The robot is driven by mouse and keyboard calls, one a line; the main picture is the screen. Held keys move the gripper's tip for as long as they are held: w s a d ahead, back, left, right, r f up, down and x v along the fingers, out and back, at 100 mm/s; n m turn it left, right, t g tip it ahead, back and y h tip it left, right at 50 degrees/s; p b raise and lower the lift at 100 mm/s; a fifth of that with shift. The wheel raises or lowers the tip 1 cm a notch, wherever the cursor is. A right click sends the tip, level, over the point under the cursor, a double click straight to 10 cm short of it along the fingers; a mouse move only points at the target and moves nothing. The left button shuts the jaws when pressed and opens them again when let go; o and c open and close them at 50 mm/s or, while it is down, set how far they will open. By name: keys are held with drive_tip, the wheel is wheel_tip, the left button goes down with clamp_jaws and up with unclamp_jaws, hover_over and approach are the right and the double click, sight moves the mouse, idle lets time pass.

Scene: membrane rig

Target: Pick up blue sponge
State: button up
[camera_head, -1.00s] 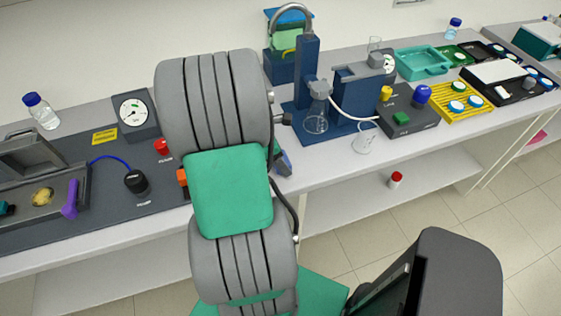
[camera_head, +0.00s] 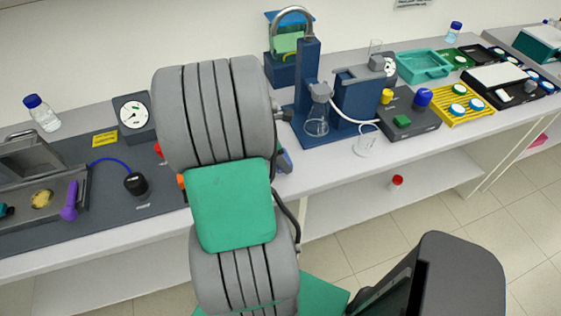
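I cannot make out a blue sponge for certain. A small blue-grey object (camera_head: 285,160) shows at the bench's front edge, partly hidden behind my arm, and I cannot tell what it is. My grey and green arm fills the middle of the view and covers part of the bench. My gripper is not visible in this view, so its fingers and anything in them are hidden.
A blue rig (camera_head: 308,85) with a glass flask (camera_head: 317,115) stands right of my arm, a beaker (camera_head: 365,141) beside it. A teal tray (camera_head: 422,66) and yellow rack (camera_head: 447,108) are farther right. A dial gauge (camera_head: 134,113) stands left.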

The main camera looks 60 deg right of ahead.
drive_tip(key=w+a+r, duration=0.5)
drive_tip(key=a+r, duration=0.6)
drive_tip(key=a, duration=0.2)
